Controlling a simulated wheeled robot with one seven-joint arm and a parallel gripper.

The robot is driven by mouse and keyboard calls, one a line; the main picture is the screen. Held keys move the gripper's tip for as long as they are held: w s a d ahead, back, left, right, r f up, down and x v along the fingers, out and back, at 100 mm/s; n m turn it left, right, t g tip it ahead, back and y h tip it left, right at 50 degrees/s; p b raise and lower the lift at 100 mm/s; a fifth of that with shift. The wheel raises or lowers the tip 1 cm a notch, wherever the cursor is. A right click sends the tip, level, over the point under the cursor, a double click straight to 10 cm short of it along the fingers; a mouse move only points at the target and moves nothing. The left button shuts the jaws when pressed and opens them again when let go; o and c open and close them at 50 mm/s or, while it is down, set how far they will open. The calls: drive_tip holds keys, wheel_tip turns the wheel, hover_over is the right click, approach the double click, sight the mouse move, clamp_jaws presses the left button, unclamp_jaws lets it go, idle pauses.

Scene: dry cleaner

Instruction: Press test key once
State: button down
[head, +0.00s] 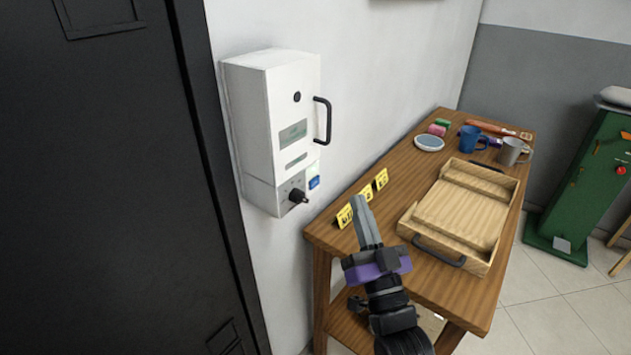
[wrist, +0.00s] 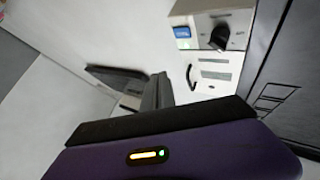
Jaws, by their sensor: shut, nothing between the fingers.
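A white wall box (head: 285,115) hangs on the wall left of the table, with a black handle, small display windows and a round black knob (head: 298,196) low on its front. A blue key (head: 314,183) sits beside the knob, on its right in the head view. In the wrist view the box shows upside down, with the blue key (wrist: 182,32) left of the knob (wrist: 221,38). My gripper (head: 359,203) is shut and empty, to the right of and a little below the blue key, apart from it. The key's lettering is too small to read.
A wooden table (head: 408,164) stands to the right with a wooden tray (head: 513,189), yellow number tags (head: 381,179), a blue mug (head: 471,138) and a grey mug (head: 513,151). A dark cabinet (head: 110,180) fills the left. A green machine (head: 588,180) stands at far right.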

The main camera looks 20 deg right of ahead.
sight(315, 183)
drive_tip(key=w+a+p, duration=0.2)
drive_tip(key=w+a, duration=0.1)
drive_tip(key=w, duration=0.2)
drive_tip(key=shift+w+a, duration=0.2)
drive_tip(key=shift+a, duration=0.2)
idle(1.9)
drive_tip(key=shift+w+a, duration=0.25)
drive_tip(key=shift+w, duration=0.1)
drive_tip(key=shift+w+a, duration=0.2)
drive_tip(key=shift+w, duration=0.05)
idle(0.7)
idle(0.3)
drive_tip(key=shift+s+d, duration=0.45)
drive_tip(key=shift+s, duration=0.2)
